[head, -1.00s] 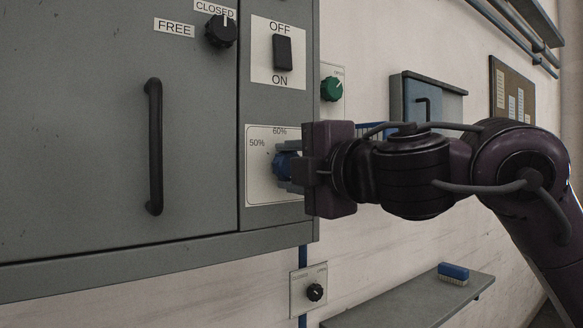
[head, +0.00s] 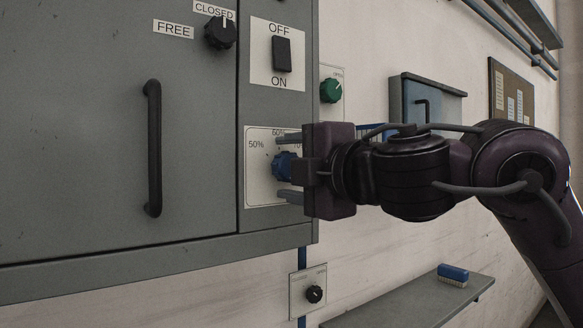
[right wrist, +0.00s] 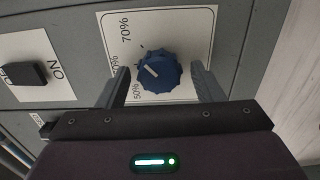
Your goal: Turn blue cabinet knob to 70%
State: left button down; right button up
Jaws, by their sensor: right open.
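The blue knob (head: 284,166) sits on a white dial plate (head: 256,190) on the grey cabinet, with 50% and 60% labels showing in the head view. In the right wrist view the blue knob (right wrist: 160,72) shows a short white pointer mark slanting to the upper left, seemingly between the 60% and 70% labels; its exact reading is hard to tell. My right gripper (head: 289,167) is open, with one finger on each side of the knob and gaps between. Its fingers also show in the right wrist view (right wrist: 163,88). My left gripper is not in view.
An OFF/ON switch (head: 282,54) is above the dial, with a black knob (head: 220,32) and a door handle (head: 153,148) to the left. A green knob (head: 331,90) is on the wall behind. A shelf (head: 410,302) holds a blue brush (head: 453,272).

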jog(key=b+v, duration=0.3)
jog(key=v, duration=0.5)
jog(key=shift+w, duration=0.1)
